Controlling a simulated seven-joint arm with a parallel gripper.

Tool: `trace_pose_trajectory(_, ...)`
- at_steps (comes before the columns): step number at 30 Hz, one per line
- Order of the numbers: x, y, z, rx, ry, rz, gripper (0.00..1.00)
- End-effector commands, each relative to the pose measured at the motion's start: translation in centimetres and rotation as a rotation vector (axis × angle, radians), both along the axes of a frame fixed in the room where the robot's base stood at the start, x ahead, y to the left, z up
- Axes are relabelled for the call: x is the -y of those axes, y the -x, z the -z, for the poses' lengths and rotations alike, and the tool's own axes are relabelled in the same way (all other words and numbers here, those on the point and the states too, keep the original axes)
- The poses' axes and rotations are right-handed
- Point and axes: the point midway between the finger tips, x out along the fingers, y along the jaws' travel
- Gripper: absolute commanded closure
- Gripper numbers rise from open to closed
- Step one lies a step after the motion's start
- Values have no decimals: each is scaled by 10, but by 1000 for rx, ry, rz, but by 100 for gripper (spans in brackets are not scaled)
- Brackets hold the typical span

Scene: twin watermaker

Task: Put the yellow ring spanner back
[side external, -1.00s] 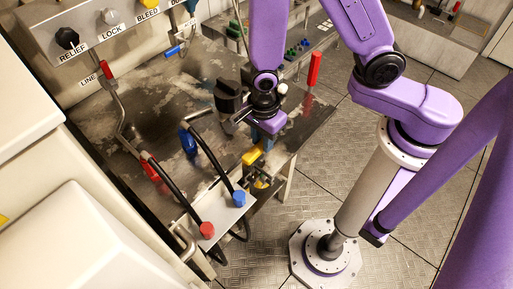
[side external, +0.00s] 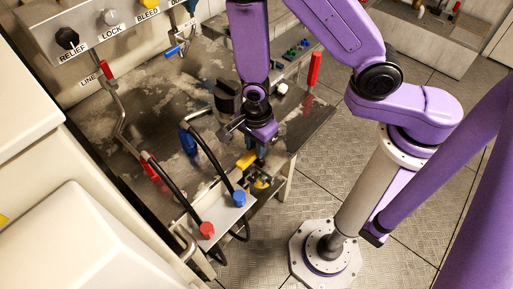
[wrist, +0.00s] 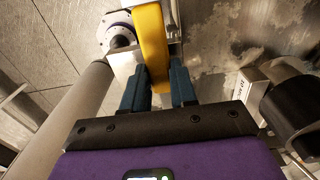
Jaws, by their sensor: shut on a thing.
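The yellow ring spanner (wrist: 152,48) runs up the wrist view from between my dark fingers. My gripper (wrist: 158,90) is shut on it. In the side view my gripper (side external: 260,151) is low over the near right edge of the steel bench, and the spanner (side external: 246,160) shows as a short yellow piece at its fingertips. A small bracket (side external: 258,177) with another yellow part is just below it. Whether the spanner touches the bracket cannot be told.
A plate with a red knob (side external: 206,230), a blue knob (side external: 239,198) and black hoses is left of the gripper. A blue-handled part (side external: 187,141) lies on the bench (side external: 150,95). An upright red handle (side external: 314,68) stands at the back right.

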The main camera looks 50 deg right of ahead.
Motion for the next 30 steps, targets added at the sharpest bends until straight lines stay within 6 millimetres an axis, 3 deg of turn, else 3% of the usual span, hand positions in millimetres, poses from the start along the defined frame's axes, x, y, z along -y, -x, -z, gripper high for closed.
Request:
trace_pose_trajectory(6, 0, 0, 16, -1, 0, 0, 100)
trace_pose_trajectory(20, 0, 1, 20, -2, 0, 0, 100)
trace_pose_trajectory(21, 0, 1, 20, -1, 0, 0, 63)
trace_pose_trajectory(23, 0, 1, 20, -1, -1, 0, 48)
trace_pose_trajectory(30, 0, 1, 20, -1, -1, 0, 48)
